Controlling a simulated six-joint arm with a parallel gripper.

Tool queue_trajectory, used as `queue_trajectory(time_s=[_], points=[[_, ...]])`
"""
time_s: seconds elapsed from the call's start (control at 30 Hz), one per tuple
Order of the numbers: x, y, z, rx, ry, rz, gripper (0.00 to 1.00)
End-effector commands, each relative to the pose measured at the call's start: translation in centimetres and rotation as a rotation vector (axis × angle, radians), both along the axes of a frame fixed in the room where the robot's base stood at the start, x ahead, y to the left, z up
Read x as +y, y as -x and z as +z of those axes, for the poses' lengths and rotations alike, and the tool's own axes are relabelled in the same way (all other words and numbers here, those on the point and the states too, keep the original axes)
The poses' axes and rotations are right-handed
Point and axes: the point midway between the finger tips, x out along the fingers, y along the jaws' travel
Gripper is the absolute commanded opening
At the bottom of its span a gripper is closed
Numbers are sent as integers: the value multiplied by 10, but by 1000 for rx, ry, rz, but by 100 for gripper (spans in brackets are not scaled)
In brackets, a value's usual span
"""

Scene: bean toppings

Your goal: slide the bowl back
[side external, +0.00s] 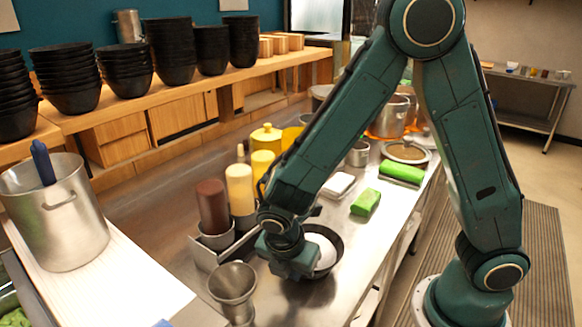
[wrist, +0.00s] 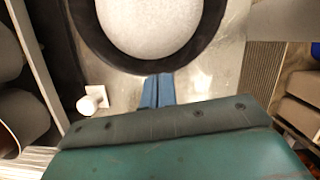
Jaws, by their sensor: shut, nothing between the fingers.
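The bowl (side external: 334,257) is black with a pale white filling and sits on the steel counter. In the side view my gripper hides its left part. In the wrist view the bowl's black rim (wrist: 106,50) and white filling (wrist: 150,22) fill the top of the picture. My gripper (wrist: 158,90) is shut and empty, its blue fingertips together right at the near edge of the bowl. I cannot tell whether they touch it. In the side view the gripper (side external: 290,268) is low over the counter beside the bowl; its fingertips are hidden there.
A steel cup (side external: 233,287) stands left of the gripper. A rack with brown (side external: 212,205) and cream bottles (side external: 240,188) stands behind it. Green blocks (side external: 365,202) and a white container (side external: 338,185) lie on the counter beyond the bowl. A big pot (side external: 62,225) is at left.

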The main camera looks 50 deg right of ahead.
Motion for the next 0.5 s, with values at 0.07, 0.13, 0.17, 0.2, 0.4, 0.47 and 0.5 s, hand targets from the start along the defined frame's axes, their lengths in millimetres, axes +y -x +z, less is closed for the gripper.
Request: queue_trajectory(time_s=[0.07,0.13,0.17,0.2,0.4,0.47,0.5], points=[[-11,-2,0,0,0,-5,0],[-21,-3,0,0,1,-5,0],[-26,-4,0,0,1,-5,0],[-31,-5,0,-1,1,-5,0],[-57,-9,0,-1,1,-5,0],[-65,-10,0,0,1,-5,0],[-70,-11,0,0,1,-5,0]])
